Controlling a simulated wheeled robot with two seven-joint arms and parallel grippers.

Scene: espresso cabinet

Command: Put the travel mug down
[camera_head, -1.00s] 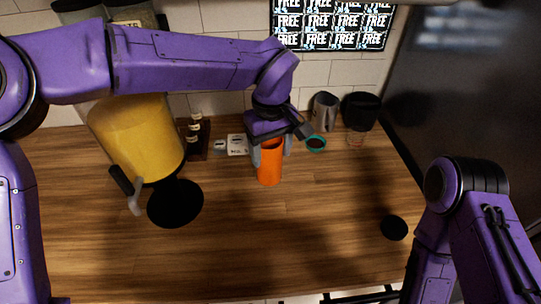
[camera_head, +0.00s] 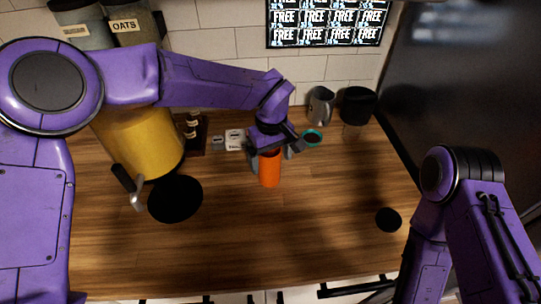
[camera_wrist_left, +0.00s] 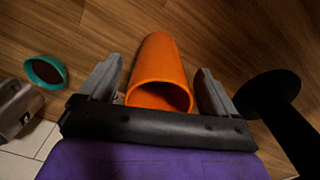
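The orange travel mug (camera_head: 269,170) stands, apparently upright, on the wooden counter in the head view. It also shows in the left wrist view (camera_wrist_left: 158,72), its open rim facing the camera. My left gripper (camera_head: 272,158) is around the mug's upper part with one finger on each side. In the left wrist view the gripper (camera_wrist_left: 160,85) is open, with narrow gaps between its fingers and the mug. The contact under the mug's base is not clearly seen. My right arm is at the right edge of the head view, but its gripper is out of view.
A large yellow container (camera_head: 140,142) with a lever stands left, beside a black disc (camera_head: 175,199). A smaller black disc (camera_head: 389,220) lies right. A teal-rimmed cup (camera_head: 312,138), metal pitcher (camera_head: 320,107) and black container (camera_head: 358,106) stand behind. The front middle counter (camera_head: 290,240) is clear.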

